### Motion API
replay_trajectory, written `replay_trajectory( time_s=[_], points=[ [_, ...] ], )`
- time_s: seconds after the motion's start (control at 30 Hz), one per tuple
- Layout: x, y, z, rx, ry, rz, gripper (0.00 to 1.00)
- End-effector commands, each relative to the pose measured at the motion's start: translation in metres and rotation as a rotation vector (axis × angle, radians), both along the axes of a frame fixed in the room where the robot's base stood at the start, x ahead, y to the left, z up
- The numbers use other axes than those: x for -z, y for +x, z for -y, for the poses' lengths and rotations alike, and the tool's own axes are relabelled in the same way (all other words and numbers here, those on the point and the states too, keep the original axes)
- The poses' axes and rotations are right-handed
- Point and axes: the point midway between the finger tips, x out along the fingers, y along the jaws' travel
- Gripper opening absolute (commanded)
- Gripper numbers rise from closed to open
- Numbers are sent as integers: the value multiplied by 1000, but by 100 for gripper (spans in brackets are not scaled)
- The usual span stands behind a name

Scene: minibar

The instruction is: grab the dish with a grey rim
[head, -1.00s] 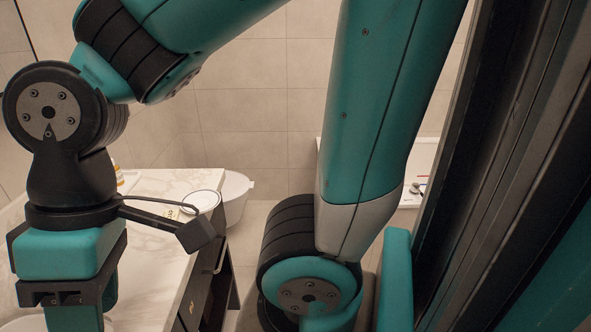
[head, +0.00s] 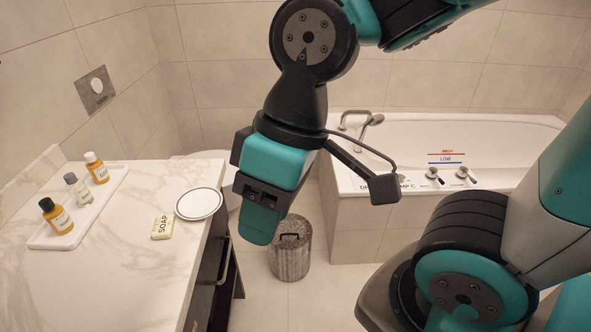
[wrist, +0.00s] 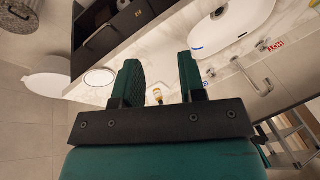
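The dish (head: 198,204) is a round white plate with a thin grey rim. It lies flat near the right edge of the marble counter in the head view. It also shows in the wrist view (wrist: 99,77), just left of the left finger. My gripper (head: 260,232) hangs right of the counter edge in the head view, apart from the dish. In the wrist view my gripper (wrist: 160,76) has its two fingers spread, with nothing held between them.
A soap bar (head: 162,226) lies beside the dish on the marble counter (head: 120,285). A white tray (head: 103,205) with three bottles stands farther left. A metal bin (head: 290,250) stands on the floor. A bathtub (head: 450,132) is behind. The wrist view shows a basin (wrist: 232,32).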

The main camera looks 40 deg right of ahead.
Motion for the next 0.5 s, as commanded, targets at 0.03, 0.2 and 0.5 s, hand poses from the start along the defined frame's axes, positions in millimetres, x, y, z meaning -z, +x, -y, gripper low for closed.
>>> replay_trajectory(
  time_s=[0.03, 0.2, 0.5],
  points=[
    [0, 0, 0, 0, 0, 0, 37],
    [1, 1, 0, 3, 2, -1, 37],
    [55, 80, 12, 285, 223, -50, 37]
  ],
)
